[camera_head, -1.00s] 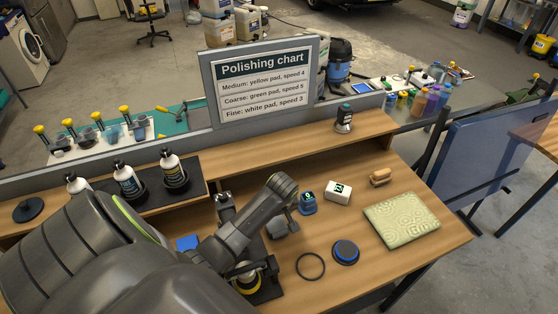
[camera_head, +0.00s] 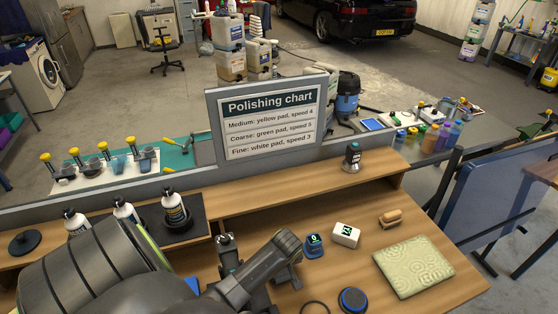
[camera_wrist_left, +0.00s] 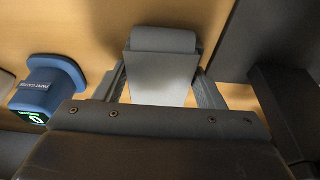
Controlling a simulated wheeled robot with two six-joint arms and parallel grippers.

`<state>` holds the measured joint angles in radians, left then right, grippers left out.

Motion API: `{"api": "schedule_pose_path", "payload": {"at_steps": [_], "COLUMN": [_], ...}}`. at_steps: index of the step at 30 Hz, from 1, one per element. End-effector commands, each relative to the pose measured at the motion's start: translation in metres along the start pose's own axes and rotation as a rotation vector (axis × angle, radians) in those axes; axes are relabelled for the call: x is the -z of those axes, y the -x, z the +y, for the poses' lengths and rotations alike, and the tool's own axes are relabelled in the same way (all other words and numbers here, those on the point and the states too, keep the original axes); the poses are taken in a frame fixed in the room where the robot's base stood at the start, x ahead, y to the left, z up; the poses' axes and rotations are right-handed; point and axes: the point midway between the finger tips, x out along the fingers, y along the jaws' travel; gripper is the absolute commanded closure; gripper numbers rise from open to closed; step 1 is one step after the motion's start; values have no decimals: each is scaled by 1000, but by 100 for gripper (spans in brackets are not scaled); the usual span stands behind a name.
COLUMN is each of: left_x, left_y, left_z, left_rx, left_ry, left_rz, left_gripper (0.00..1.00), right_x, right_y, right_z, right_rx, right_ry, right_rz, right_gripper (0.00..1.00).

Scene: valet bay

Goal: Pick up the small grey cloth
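A small grey piece (camera_wrist_left: 160,75), which looks like the folded grey cloth, lies between the fingers of my left gripper (camera_wrist_left: 161,82) in the left wrist view. Its upper end is a darker rounded fold and its lower part is lighter and flat. The fingers stand apart, one on each side of it; I cannot tell whether they touch it. In the head view my left gripper (camera_head: 292,272) is low over the bench, and my arm mostly hides the cloth there. My right gripper is not in view.
A blue paint gauge (camera_head: 314,245) stands close beside my left gripper; it also shows in the left wrist view (camera_wrist_left: 48,86).

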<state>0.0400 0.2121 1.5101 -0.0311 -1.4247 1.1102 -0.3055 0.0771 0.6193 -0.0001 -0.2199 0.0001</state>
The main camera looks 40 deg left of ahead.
Motion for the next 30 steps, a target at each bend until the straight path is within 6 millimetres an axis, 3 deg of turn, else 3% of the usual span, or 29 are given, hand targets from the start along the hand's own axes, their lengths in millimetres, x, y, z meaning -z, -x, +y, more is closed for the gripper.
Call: {"api": "schedule_pose_path", "payload": {"at_steps": [11,24,30], "left_x": [2,20,26], "left_y": [5,72,92], "left_z": [-1,0,0], "left_rx": [1,-2,0], "left_ry": [0,-1,-1], "left_rz": [-1,1,-1], "left_gripper": [59,59,59], "right_x": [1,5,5], "right_y": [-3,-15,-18], "right_z": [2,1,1], "right_rx": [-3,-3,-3], "right_ry": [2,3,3], "right_rz": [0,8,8], "right_gripper": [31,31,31]}}
